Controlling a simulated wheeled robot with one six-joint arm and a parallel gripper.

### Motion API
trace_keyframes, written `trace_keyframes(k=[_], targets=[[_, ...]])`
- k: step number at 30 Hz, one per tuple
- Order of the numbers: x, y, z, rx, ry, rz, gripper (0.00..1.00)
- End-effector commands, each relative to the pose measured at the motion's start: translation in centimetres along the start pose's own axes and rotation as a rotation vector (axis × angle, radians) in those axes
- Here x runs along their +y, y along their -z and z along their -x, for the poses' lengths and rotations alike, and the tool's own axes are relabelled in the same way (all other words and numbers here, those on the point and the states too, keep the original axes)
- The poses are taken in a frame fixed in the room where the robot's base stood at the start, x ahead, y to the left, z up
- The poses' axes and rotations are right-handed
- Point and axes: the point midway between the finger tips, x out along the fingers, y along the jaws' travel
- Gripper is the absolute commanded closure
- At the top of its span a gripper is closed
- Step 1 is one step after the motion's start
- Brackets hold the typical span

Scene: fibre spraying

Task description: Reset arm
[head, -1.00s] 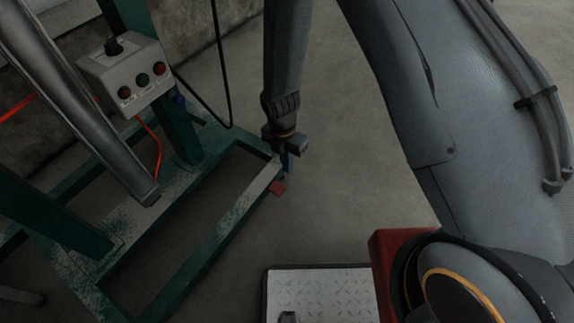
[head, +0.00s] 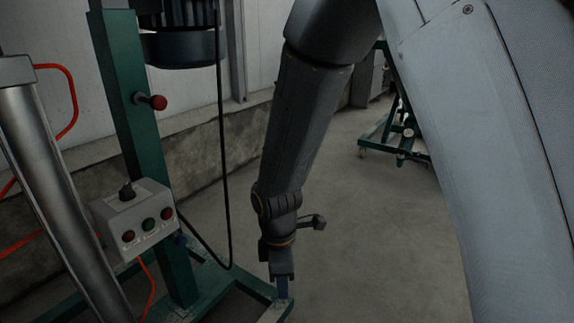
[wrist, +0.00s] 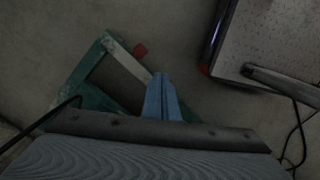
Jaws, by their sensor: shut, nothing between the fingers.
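My gripper (head: 282,288) hangs at the end of my arm in the middle of the head view, pointing down, with its blue fingers just above or in front of the corner of the green frame's base. In the wrist view, the blue fingers (wrist: 162,98) lie together, shut and empty. I cannot tell how far the fingertips are from the frame.
A green machine post (head: 133,120) carries a grey control box (head: 135,217) with buttons. A black cable (head: 222,140) hangs left of my arm. Another green wheeled frame (head: 400,140) stands behind at right. A diamond-plate platform (wrist: 275,45) shows in the wrist view.

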Motion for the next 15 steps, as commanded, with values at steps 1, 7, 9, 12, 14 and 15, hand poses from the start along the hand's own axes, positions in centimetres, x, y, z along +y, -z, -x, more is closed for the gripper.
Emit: trace_keyframes(k=[1,7,9,12,14,15], targets=[[-0.9,0.0,2.0,0.008,-0.008,-0.087,1.0],[-5.3,-0.5,7.5,0.036,-0.008,-0.467,1.0],[-6.8,-0.8,9.1,0.045,-0.004,-0.589,1.0],[-8.7,-1.1,10.7,0.057,0.003,-0.735,1.0],[-9.7,-1.3,11.4,0.061,0.008,-0.807,1.0],[-10.3,-1.5,11.8,0.065,0.011,-0.851,1.0]])
